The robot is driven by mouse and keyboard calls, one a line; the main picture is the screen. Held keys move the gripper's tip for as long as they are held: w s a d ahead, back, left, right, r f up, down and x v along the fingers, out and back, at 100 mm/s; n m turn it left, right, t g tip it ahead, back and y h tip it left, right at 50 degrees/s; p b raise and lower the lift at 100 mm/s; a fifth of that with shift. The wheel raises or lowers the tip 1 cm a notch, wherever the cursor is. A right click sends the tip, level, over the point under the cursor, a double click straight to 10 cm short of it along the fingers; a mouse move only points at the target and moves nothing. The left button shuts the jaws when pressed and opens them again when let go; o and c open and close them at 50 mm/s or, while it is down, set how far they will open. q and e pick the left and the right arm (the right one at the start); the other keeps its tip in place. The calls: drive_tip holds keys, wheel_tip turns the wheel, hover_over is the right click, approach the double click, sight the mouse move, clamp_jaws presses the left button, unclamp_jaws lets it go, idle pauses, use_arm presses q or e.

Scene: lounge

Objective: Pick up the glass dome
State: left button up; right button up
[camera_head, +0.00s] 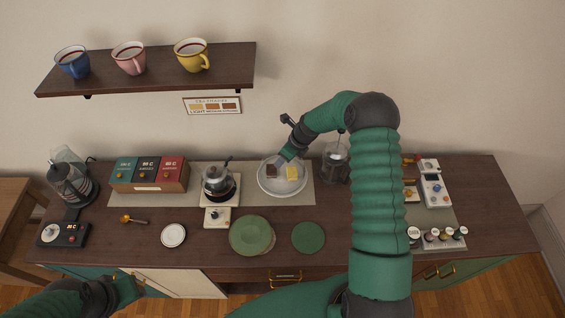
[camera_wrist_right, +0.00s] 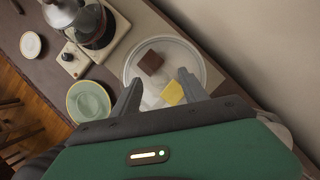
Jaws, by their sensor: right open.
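A round pale plate (camera_head: 262,187) holds a dark brown piece (camera_head: 271,171) and a yellow piece (camera_head: 292,173). It also shows in the right wrist view (camera_wrist_right: 133,65). A clear glass dome seems to cover the plate, but its outline is too faint to be sure. My right gripper (camera_head: 284,158) is over the back of the plate, pointing down. In the right wrist view its two fingers (camera_wrist_right: 160,90) are spread, with the yellow piece seen between them; I see nothing gripped. My left gripper (camera_head: 130,287) is low at the counter's front left, its jaws unclear.
A glass pot (camera_head: 217,180) stands on a burner left of the plate. A clear glass press (camera_head: 335,163) stands close on the right. A green plate (camera_head: 252,235) and a green disc (camera_head: 308,237) lie in front. A shelf with cups (camera_head: 150,72) hangs above.

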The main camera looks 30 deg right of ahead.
drive_tip(key=shift+w+f, duration=0.25)
drive_tip(key=shift+f, duration=0.05)
drive_tip(key=shift+c, duration=0.4)
drive_tip(key=shift+r, duration=0.1)
clamp_jaws()
idle(0.6)
